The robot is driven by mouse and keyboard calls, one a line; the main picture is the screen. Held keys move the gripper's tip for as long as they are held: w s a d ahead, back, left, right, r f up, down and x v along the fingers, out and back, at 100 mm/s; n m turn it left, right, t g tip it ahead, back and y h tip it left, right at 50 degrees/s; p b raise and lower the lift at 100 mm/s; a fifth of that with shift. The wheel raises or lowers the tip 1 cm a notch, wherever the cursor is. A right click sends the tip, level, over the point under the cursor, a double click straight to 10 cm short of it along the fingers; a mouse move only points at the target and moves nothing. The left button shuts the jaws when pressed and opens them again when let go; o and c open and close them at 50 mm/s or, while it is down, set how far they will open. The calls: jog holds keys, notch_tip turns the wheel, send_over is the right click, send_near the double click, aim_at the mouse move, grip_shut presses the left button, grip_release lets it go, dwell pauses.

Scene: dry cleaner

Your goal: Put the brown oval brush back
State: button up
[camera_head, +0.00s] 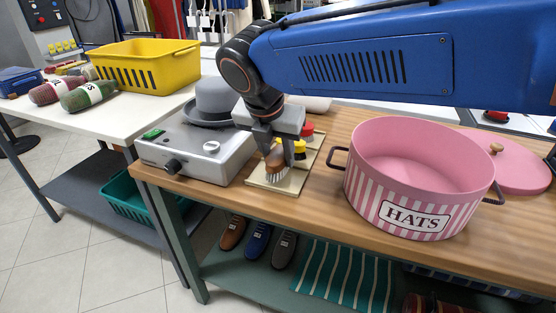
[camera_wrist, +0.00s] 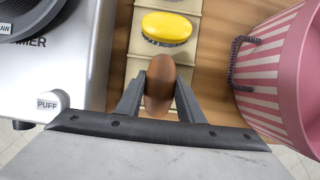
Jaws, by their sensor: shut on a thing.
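The brown oval brush (camera_wrist: 160,84) is between the fingers of my gripper (camera_wrist: 159,100), which is shut on it. In the head view my gripper (camera_head: 274,148) points down over the front of a cream board (camera_head: 263,186), and the brush (camera_head: 275,162) shows its pale bristles just above or on that board; I cannot tell if they touch. A yellow oval brush (camera_wrist: 166,28) sits on the board behind the brown one. In the head view the yellow brush (camera_head: 299,147) and a red-topped one (camera_head: 307,129) stand farther back on it.
A grey steamer (camera_head: 195,150) with a grey hat (camera_head: 213,101) stands close left of the board. A pink striped hat box (camera_head: 412,205) is close on the right, its lid (camera_head: 508,163) behind it. A white table (camera_head: 125,118) with a yellow basket (camera_head: 150,72) is at the left.

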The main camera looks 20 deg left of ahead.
jog(key=shift+f, duration=0.9)
jog(key=shift+f, duration=0.1)
jog(key=o, duration=1)
jog(key=v, duration=1.2)
